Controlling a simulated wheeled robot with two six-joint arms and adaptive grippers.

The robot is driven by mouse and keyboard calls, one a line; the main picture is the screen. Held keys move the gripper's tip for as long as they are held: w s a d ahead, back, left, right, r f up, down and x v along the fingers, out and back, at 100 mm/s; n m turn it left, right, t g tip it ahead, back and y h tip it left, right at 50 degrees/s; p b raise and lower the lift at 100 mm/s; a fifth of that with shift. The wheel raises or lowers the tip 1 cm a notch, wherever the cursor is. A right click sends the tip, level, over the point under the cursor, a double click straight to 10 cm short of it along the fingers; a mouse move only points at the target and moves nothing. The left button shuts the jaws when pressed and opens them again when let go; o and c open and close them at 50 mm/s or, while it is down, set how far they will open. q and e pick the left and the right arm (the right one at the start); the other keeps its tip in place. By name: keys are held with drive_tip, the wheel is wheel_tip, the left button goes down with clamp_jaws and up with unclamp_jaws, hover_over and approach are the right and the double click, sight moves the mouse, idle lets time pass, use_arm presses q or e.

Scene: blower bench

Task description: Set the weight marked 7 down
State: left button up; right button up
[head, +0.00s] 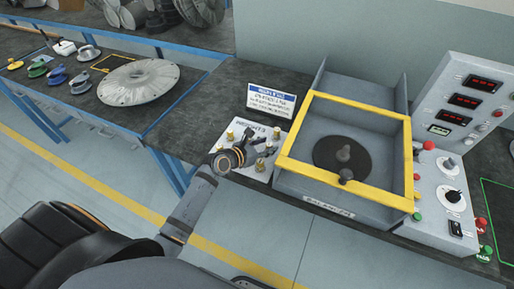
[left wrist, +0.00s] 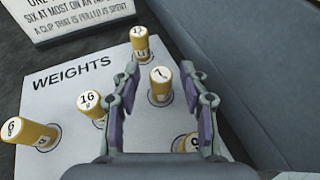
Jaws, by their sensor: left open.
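My left gripper (left wrist: 158,88) is open, with one finger on each side of this weight and gaps showing between. In the head view my left gripper (head: 240,152) is over the weights board (head: 246,128) and hides part of it; I cannot pick out the 7 there. My right gripper is not in view.
Other weights stand close by: one marked 16 (left wrist: 91,105), one at the far edge (left wrist: 140,42), one at the left (left wrist: 34,134). A sign (head: 270,103) stands behind. The yellow-framed balancer (head: 298,170) is right of the board, and a control panel (head: 465,100) beyond.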

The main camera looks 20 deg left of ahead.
use_arm(q)
drive_tip(key=p+v, duration=0.2)
drive_tip(key=v, duration=0.8)
drive_tip(key=shift+s, duration=0.15)
